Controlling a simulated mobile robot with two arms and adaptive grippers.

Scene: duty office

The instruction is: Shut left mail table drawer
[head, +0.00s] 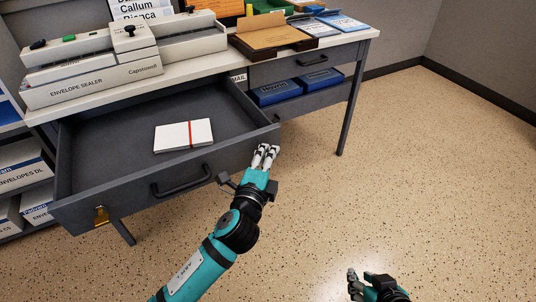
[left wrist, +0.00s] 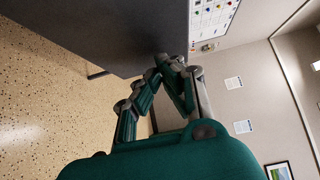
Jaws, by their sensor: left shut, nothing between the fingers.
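The left mail table drawer (head: 110,200) is dark grey and stands pulled far out from under the mail table (head: 205,68) in the head view. Its front has a dark handle (head: 182,181) and a brass-coloured lock. A banded stack of white envelopes (head: 183,135) lies inside it. My left gripper (head: 265,152) is shut and empty, at the right end of the drawer front. In the left wrist view its fingers (left wrist: 170,62) are close to a dark grey panel; I cannot tell if they touch. My right gripper (head: 362,278) is low at the bottom edge, partly cut off.
An envelope sealer (head: 95,85) stands on the table above the drawer. Shelves of envelope boxes (head: 22,170) stand at left. The speckled floor (head: 420,160) at right is clear.

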